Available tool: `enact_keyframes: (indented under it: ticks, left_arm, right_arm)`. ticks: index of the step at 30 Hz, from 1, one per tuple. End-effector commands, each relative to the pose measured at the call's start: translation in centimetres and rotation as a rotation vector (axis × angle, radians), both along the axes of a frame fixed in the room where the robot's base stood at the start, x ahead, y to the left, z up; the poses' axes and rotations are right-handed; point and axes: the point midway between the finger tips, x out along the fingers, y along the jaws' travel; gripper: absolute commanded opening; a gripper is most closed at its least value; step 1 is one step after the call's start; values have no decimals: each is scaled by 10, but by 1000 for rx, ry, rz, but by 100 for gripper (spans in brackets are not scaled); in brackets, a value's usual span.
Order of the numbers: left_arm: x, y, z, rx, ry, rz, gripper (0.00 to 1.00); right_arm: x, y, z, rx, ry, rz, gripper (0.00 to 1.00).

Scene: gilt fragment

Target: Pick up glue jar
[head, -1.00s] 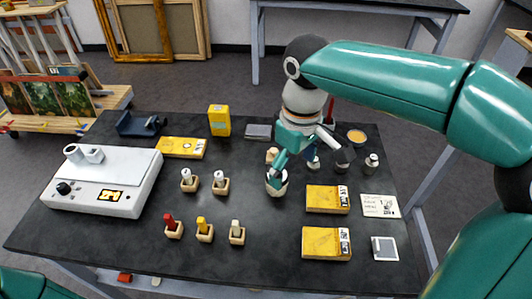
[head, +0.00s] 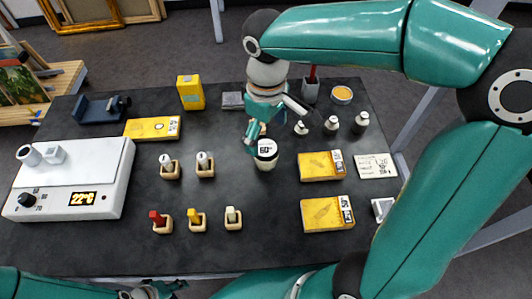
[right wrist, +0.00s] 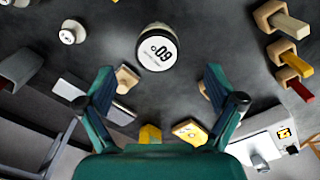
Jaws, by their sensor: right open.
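The glue jar (head: 266,153), pale with a round white top marked "60°", stands upright on the dark table, right of centre. In the right wrist view the jar (right wrist: 157,47) shows top-on, centred beyond the fingertips. My right gripper (head: 277,122) is above and behind the jar in the head view. In the right wrist view its two fingers (right wrist: 158,85) are wide apart with nothing held between them. My left gripper (head: 160,290) is at the bottom edge, partly cut off; its fingers are too unclear to judge.
A small wooden block (right wrist: 127,80) lies close to the jar. Several small bottles (head: 332,124) stand behind, right. Yellow packets (head: 327,213) lie to the right. Wooden holders (head: 197,220) and a white heater reading 22°C (head: 75,185) are left. Table in front of the jar is clear.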

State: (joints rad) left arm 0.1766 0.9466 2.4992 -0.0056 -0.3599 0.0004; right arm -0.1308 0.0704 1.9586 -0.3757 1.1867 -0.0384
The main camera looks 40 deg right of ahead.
Motion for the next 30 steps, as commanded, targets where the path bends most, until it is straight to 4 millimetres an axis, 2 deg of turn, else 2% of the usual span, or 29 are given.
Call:
enact_keyframes:
  ticks: [3, 11, 19, 23, 29, 30]
  left_arm:
    - [0, 0, -2, 0, 0, 0, 40]
    - [0, 0, -1, 0, 0, 0, 40]
    - [0, 0, 0, 0, -1, 0, 40]
    - [0, 0, 0, 0, -1, 0, 40]
    - [0, 0, 0, 0, 0, 0, 40]
    - [0, 0, 0, 0, 0, 0, 40]
  right_arm:
    - [0, -1, -17, -1, 2, -3, 93]
    - [1, -1, -33, 0, 2, -3, 93]
    - [6, -3, -69, 0, 2, -3, 93]
    - [6, -3, -77, 0, 0, -3, 93]
    - [6, -3, -77, 0, -1, -3, 93]
    - [6, -3, -77, 0, -1, -3, 86]
